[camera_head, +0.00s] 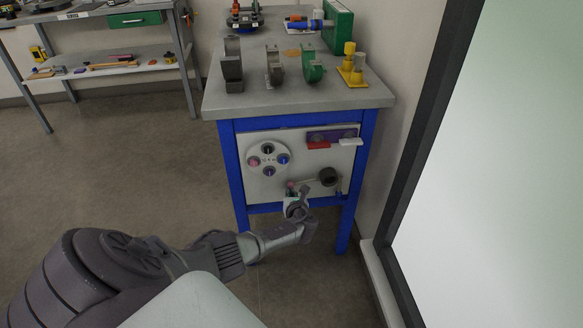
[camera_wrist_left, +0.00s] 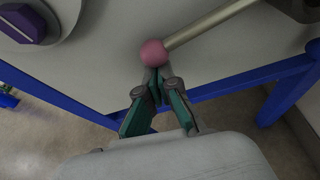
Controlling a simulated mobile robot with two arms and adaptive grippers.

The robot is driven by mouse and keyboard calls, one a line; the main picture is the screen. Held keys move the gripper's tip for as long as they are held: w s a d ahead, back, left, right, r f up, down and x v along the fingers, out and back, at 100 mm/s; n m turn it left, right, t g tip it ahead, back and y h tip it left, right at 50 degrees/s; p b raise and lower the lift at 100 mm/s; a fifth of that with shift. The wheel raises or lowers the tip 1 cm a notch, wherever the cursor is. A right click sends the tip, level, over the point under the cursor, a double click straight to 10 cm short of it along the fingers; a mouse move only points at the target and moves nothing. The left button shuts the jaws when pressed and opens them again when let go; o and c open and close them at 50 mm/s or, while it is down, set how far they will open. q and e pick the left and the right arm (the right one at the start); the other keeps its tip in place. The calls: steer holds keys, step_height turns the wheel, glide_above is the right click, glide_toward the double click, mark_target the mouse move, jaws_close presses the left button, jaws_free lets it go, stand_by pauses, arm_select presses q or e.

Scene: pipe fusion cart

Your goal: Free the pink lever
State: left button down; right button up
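The pink lever has a round pink knob (camera_wrist_left: 153,53) at the end of a pale metal rod (camera_wrist_left: 210,24) in the left wrist view. In the head view the small pink knob (camera_head: 291,185) sits low on the cart's front panel, and its rod runs right to a dark round hub (camera_head: 328,176). My left gripper (camera_head: 292,198) is right at the knob. In the left wrist view, the teal-padded fingers of my left gripper (camera_wrist_left: 156,80) come close together just below the knob. Their tips are partly hidden at the knob, so I cannot tell whether they grip it. My right gripper is not in view.
The panel (camera_head: 310,160) also holds a round plate with several coloured knobs (camera_head: 268,158) and a red and a white handle at upper right. Blue cart legs (camera_head: 347,225) flank it. Clamps and fittings stand on the grey top (camera_head: 298,97). A wall and framed panel stand close right.

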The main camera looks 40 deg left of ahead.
arm_select(q)
steer(key=shift+r, duration=0.15)
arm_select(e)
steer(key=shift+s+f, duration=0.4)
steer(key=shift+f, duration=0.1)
arm_select(q)
steer(key=shift+a, duration=0.1)
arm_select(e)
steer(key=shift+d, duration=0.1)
